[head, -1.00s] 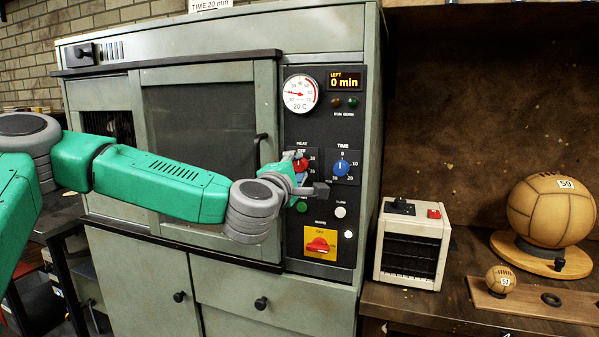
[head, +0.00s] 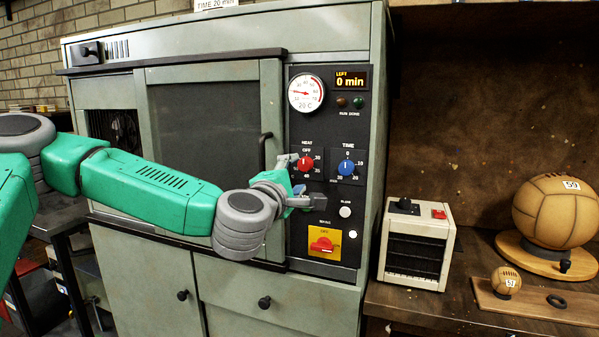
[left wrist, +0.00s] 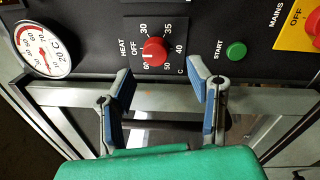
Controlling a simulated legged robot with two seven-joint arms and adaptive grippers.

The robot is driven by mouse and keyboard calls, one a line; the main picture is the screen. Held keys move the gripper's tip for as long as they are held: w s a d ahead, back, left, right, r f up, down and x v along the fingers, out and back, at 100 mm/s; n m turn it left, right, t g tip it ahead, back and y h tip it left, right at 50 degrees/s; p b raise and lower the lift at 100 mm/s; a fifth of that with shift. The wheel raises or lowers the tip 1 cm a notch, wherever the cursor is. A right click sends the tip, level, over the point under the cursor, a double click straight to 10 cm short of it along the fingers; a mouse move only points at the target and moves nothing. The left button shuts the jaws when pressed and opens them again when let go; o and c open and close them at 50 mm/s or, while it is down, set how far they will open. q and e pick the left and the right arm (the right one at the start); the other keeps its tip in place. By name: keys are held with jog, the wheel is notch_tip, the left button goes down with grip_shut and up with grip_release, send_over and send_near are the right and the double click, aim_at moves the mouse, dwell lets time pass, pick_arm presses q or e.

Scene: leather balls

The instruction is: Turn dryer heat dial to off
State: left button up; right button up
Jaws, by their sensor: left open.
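The red heat dial (head: 306,162) is on the dryer's black control panel (head: 328,105), left of the blue time dial (head: 346,167). In the left wrist view the heat dial (left wrist: 154,50) stands just beyond my fingertips, uncovered, with OFF, 30, 35, 40, 50 and 60 printed around it. A pale mark shows on it, but I cannot tell exactly which label it points to. My left gripper (head: 301,181) is open and empty in front of the panel, just below and left of the dial. Its blue-padded fingers (left wrist: 161,72) are apart and clear of the dial.
The display (head: 348,78) reads 0 min, and a round gauge (head: 306,93) sits left of it. A red mains switch (head: 322,244) is on a yellow plate below. A small heater (head: 416,243) and leather balls (head: 556,210) stand on the bench at right.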

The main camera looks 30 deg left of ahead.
pick_arm(q)
jog(key=v, duration=0.3)
jog(key=shift+s+a+f, duration=0.15)
jog(key=shift+s, duration=0.15)
jog(key=s+d+f+m+g+h, duration=0.2)
jog(key=d+f+m, duration=0.25)
jog(key=f, duration=0.55)
jog(key=s+d+f+m+g+h, duration=0.3)
jog(key=d+f+m, duration=0.15)
jog(key=f, duration=0.55)
jog(key=s+d+f+m+g+h, duration=0.2)
jog(key=d+f+m, duration=0.25)
jog(key=f, duration=0.45)
jog(key=s+a+f+m+g+y, duration=0.1)
jog(key=s+a+f+m+g, duration=0.1)
jog(key=s+f+m+g, duration=0.3)
jog(key=s+a+f+m+g+y, duration=0.1)
jog(key=s+a+f+m+g, duration=0.2)
jog(key=s+f, duration=1.1)
jog(key=s+m+g, duration=0.2)
jog(key=s, duration=0.4)
jog(key=shift+a+y, duration=0.2)
jog(key=shift+y, duration=0.1)
